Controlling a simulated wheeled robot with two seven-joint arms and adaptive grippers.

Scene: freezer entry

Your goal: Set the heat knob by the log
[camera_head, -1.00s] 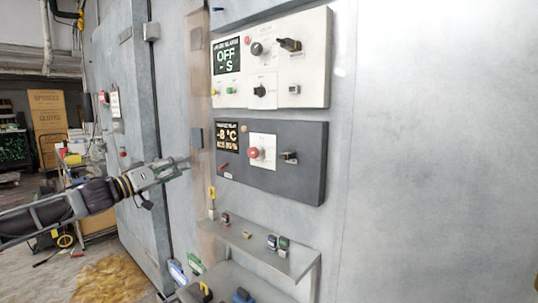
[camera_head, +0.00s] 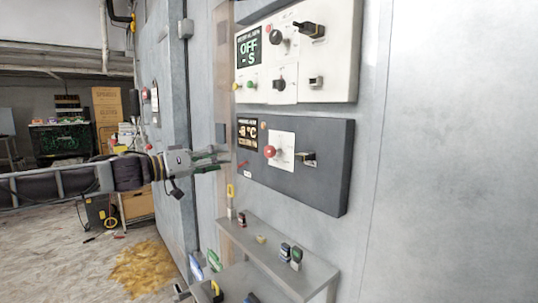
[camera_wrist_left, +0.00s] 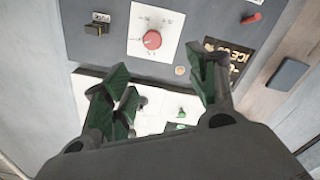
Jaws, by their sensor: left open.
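The dark grey panel (camera_head: 325,185) on the wall has a lit temperature display (camera_head: 247,132) and a red knob (camera_head: 270,151) on a white dial plate. The red knob also shows in the left wrist view (camera_wrist_left: 152,40). I cannot tell from labels which knob is the heat knob, and I cannot make out a log. My left gripper (camera_head: 226,160) is open and empty, left of the grey panel, apart from the knobs.
A black lever switch (camera_head: 308,157) sits right of the red knob, and another (camera_head: 310,30) is on the white panel. A metal shelf (camera_head: 265,250) with several small objects juts out below. Bare wall lies to the right. Boxes (camera_head: 108,105) stand far left.

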